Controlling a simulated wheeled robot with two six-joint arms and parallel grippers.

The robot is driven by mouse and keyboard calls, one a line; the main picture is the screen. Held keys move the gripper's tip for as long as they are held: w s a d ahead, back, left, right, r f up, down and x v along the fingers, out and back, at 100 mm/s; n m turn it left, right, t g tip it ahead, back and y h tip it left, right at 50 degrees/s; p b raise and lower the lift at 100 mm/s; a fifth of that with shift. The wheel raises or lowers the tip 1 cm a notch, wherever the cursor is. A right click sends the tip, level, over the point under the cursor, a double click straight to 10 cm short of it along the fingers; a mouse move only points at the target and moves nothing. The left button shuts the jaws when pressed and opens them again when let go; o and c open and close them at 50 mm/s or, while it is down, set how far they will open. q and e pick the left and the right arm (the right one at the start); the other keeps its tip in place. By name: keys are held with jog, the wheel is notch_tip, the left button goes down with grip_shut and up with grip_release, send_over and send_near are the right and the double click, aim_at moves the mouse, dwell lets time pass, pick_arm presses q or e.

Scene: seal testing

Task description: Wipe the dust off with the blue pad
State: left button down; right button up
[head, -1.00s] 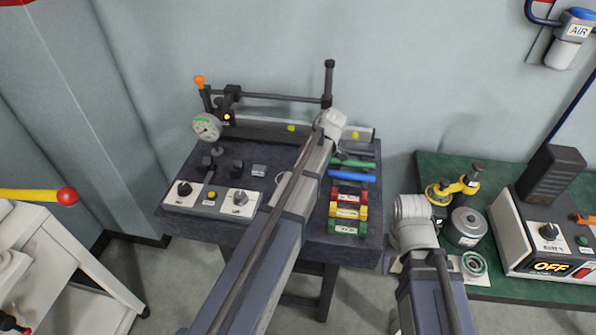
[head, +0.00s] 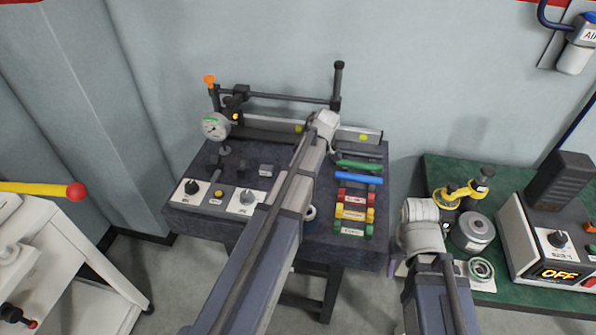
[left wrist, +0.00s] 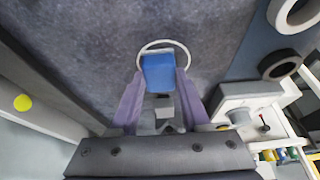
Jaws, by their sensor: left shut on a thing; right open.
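The blue pad (left wrist: 158,72) is between the purple fingers of my left gripper (left wrist: 160,80), which is shut on it. In the left wrist view the pad is over the dark speckled table top (left wrist: 90,45), inside a thin pale ring (left wrist: 186,50). I cannot tell whether it touches the surface. No dust can be made out. In the head view my left arm hides the pad and fingers. My right gripper (head: 394,268) is open, mostly hidden under its own wrist, between the dark table and the green-topped bench (head: 510,290).
The dark table bears a dial gauge (head: 214,126), a rail (head: 360,136), a switch panel (head: 194,190) and coloured blocks (head: 353,214). Brass fittings (head: 468,190) and an OFF-labelled box (head: 515,235) stand on the green bench. A white cart (head: 70,240) is at left.

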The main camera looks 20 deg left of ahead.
pick_arm(q)
jog(key=shift+s+a+f, duration=0.1)
jog(key=shift+s+a, duration=0.15)
jog(key=shift+a, duration=0.75)
jog(key=shift+s+a, duration=0.25)
jog(key=shift+a, duration=0.75)
jog(key=shift+a+r+p, duration=0.1)
jog(key=shift+r+p, duration=0.35)
jog(key=shift+r, duration=0.05)
notch_tip(320, 180, up, 5)
jog(key=p, duration=0.5)
notch_tip(320, 180, up, 3)
jog(key=p, duration=0.3)
